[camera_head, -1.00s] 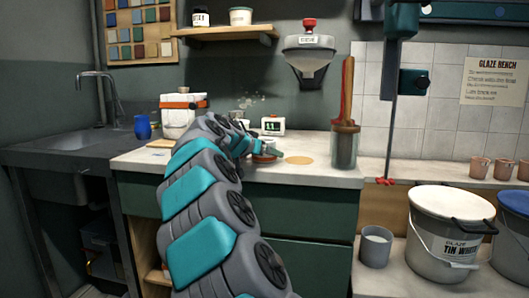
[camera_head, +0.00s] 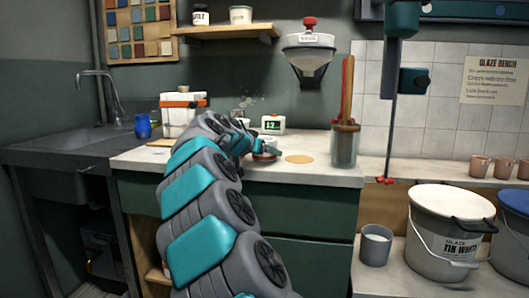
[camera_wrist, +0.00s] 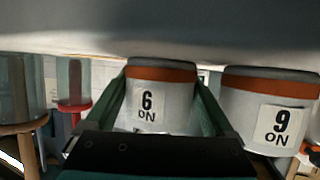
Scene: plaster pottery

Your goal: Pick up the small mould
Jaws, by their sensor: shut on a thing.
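The small mould (camera_wrist: 165,112) is white with an orange band and a label. It sits between the two green fingers of my gripper (camera_wrist: 163,115) in the wrist view, which shows the scene upside down. My gripper is shut on it. In the head view my gripper (camera_head: 265,150) is low over the bench top, and the mould is mostly hidden by my arm. A similar, wider white mould (camera_wrist: 262,108) with an orange band and a label stands beside it in the wrist view. I cannot tell whether the held mould is clear of the bench.
The bench (camera_head: 310,173) carries a white block with an orange strap (camera_head: 182,116), a small clock (camera_head: 273,124), a tan disc (camera_head: 299,159) and a glass jar of tools (camera_head: 344,147). A sink (camera_head: 80,140) lies left.

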